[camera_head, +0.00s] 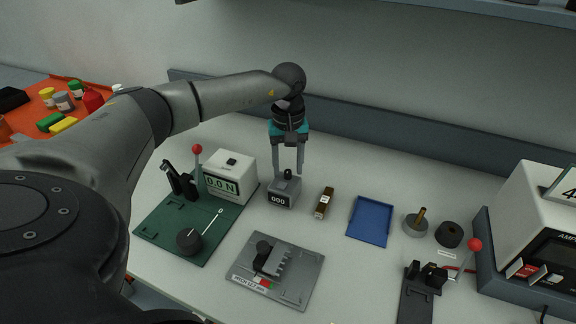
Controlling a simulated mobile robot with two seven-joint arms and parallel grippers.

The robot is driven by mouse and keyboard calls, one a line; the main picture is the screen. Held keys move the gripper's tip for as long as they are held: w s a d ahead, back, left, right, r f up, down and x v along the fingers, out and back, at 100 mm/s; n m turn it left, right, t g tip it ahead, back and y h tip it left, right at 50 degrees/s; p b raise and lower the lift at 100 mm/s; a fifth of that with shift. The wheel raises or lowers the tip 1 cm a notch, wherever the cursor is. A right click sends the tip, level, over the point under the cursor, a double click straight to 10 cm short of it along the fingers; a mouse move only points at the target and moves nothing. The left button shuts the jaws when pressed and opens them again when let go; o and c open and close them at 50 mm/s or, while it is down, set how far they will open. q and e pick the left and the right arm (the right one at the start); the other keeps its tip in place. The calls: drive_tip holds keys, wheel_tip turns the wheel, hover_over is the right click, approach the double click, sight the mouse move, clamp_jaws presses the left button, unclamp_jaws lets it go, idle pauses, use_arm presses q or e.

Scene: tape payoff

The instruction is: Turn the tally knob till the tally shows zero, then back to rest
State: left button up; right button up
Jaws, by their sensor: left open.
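The tally (283,195) is a small grey box on the bench, with a white display that reads 000. Its dark tally knob (288,174) stands on top. My left gripper (288,172) comes down from above with its two fingers pointing at the bench. The fingers are apart, and their tips are at about the height of the knob, close to it. I cannot tell whether either finger touches the knob. My right gripper is not in view.
Left stands a white meter (232,176) by a green plate (187,225) with a red-knobbed lever. A brown block (324,203) and blue tray (370,221) lie right of the tally. A grey fixture plate (300,285) lies in front. A lever fixture (418,290) stands right.

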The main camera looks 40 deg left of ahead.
sight(288, 171)
use_arm(q)
wheel_tip(288, 171, up, 15)
drive_tip(key=p, duration=0.1)
drive_tip(key=shift+f, duration=0.1)
idle(0.7)
